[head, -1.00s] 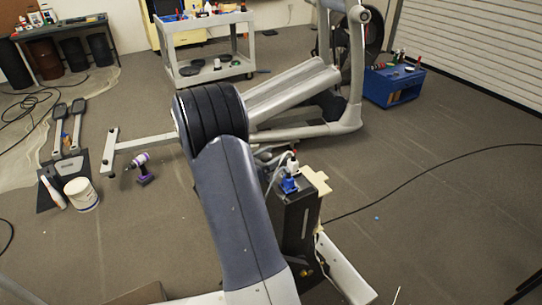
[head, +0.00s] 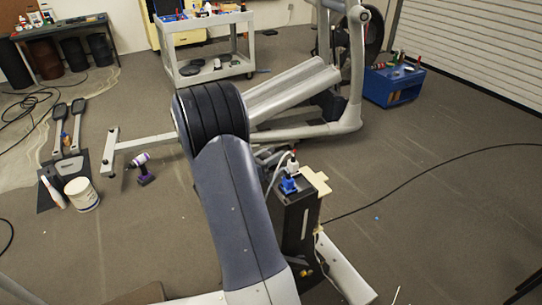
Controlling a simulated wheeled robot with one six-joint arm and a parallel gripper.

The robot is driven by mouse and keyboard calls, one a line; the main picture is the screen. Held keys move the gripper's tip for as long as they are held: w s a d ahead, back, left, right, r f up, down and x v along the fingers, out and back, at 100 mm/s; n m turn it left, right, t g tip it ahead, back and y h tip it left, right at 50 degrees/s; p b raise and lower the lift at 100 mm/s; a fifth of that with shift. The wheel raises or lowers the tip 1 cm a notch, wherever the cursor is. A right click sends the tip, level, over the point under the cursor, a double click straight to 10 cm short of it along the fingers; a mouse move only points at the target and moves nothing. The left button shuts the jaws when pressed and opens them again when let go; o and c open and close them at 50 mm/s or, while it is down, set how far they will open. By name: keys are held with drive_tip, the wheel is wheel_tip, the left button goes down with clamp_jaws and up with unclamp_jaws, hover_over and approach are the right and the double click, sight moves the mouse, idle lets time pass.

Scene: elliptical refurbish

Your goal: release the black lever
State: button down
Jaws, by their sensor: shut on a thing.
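The elliptical machine (head: 295,92) stands in the middle of the floor, with its light grey rail sloping up to a pale upright frame (head: 358,70). My own blue-grey arm with its black ribbed joint covers the nearer middle of the machine. I cannot make out the black lever; it is hidden behind my arm or too small to tell. My gripper is also hidden behind the arm, so its fingers and what they hold do not show.
A grey cart (head: 205,72) stands behind the machine. A blue toolbox (head: 393,88) sits at right. A purple drill (head: 143,170), a white bucket (head: 82,194) and detached pedal arms (head: 66,135) lie at left. A black cable (head: 430,167) crosses the open right floor.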

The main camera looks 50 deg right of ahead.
drive_tip(key=shift+r+p, duration=0.35)
drive_tip(key=shift+r, duration=0.8)
drive_tip(key=c, duration=1)
unclamp_jaws()
drive_tip(key=shift+c, duration=0.2)
drive_tip(key=w+a+b, duration=0.1)
drive_tip(key=a, duration=0.9)
drive_tip(key=shift+a, duration=0.35)
drive_tip(key=shift+w+d, duration=0.1)
drive_tip(key=shift+d, duration=0.05)
